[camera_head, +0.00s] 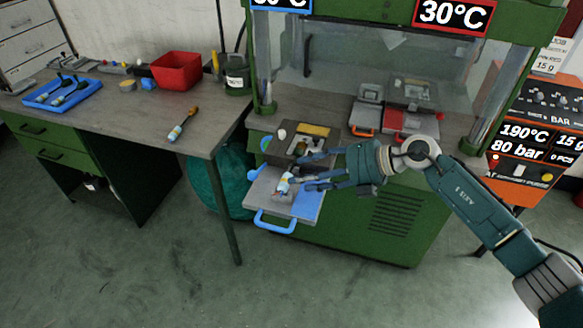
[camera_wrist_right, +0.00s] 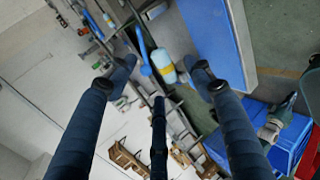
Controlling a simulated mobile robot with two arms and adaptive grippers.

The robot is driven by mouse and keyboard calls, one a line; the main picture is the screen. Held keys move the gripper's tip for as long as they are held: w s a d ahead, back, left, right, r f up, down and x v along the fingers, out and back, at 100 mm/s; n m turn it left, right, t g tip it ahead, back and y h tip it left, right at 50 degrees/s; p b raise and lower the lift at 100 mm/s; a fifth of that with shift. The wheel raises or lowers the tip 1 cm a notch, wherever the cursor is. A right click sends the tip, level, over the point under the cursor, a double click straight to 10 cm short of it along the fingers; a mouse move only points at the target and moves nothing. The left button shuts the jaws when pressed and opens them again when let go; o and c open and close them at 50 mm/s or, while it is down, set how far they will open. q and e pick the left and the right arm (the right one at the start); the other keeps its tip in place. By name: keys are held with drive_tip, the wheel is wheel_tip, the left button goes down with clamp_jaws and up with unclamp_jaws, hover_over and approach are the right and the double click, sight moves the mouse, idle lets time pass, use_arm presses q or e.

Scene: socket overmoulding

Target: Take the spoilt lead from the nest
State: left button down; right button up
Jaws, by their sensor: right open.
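My right gripper (camera_head: 305,172) reaches in from the right over a pulled-out plate (camera_head: 303,207) with a blue handle at the front of the green machine. Its fingers are spread. A small pale and blue piece (camera_head: 283,186), which looks like the lead, is just past the fingertips on the plate. The nest itself is hard to make out. My left gripper is out of view.
A dark mould block (camera_head: 312,131) stands behind the plate. The wooden bench (camera_head: 140,110) on the left holds a red bin (camera_head: 177,71), a blue tray (camera_head: 62,93) with dark leads, and a brush-like tool (camera_head: 183,124). Machine posts flank the work area.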

drive_tip(key=a, duration=0.1)
drive_tip(key=a+f, duration=0.1)
drive_tip(key=a+p, duration=0.1)
drive_tip(key=shift+a+f, duration=0.25)
drive_tip(key=shift+f, duration=0.1)
drive_tip(key=shift+w+a+f, duration=0.2)
drive_tip(key=shift+a+f, duration=0.1)
drive_tip(key=shift+a, duration=0.1)
drive_tip(key=c, duration=1.3)
drive_tip(key=shift+r, duration=0.1)
